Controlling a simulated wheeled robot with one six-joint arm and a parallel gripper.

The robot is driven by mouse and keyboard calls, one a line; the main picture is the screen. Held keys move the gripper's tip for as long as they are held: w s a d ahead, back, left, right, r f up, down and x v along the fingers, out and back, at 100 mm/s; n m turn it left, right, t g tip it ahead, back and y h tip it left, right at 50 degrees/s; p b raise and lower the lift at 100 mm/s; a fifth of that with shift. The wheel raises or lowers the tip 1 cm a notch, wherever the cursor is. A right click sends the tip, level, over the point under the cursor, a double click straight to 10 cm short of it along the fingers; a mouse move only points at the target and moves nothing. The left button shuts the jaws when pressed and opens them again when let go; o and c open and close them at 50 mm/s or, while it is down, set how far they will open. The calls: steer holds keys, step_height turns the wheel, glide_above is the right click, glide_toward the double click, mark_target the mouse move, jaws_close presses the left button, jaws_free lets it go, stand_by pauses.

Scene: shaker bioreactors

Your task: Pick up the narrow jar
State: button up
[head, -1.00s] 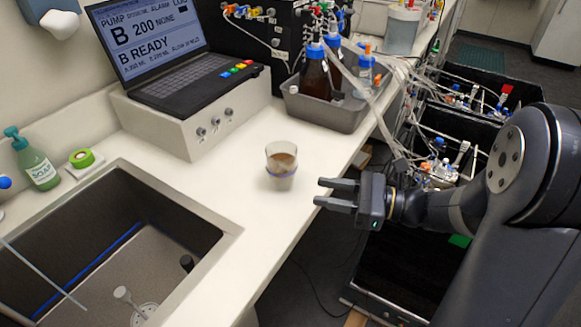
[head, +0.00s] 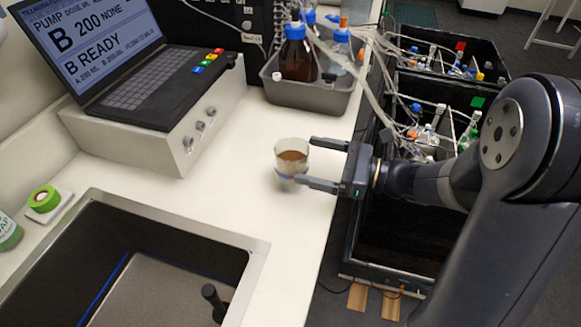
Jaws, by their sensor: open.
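The narrow jar (head: 291,157) is a small clear vessel with brown contents and a bluish band low on it. It stands upright on the white counter, right of the laptop stand. My gripper (head: 304,161) is open, coming from the right, with its fingers pointing left at the jar. The far fingertip is near the jar's upper right edge. The near fingertip overlaps the jar's lower right in the picture. I cannot tell whether either finger touches it.
A sink (head: 150,255) opens in the counter at the front left. A laptop (head: 110,60) sits on a white stand (head: 165,125). A grey tray (head: 315,97) with bottles stands behind the jar. Black bins (head: 430,200) with tubing lie beyond the counter's right edge.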

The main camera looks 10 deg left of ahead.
mark_target(276, 149)
steer(key=shift+w+a+r+p, duration=0.1)
steer(key=shift+w+a+p, duration=0.1)
steer(key=shift+a, duration=1.15)
steer(key=shift+w+a+p, duration=0.15)
steer(key=shift+w+a, duration=0.05)
steer(key=shift+a, duration=1.15)
steer(key=shift+c, duration=0.5)
steer(key=c, duration=1)
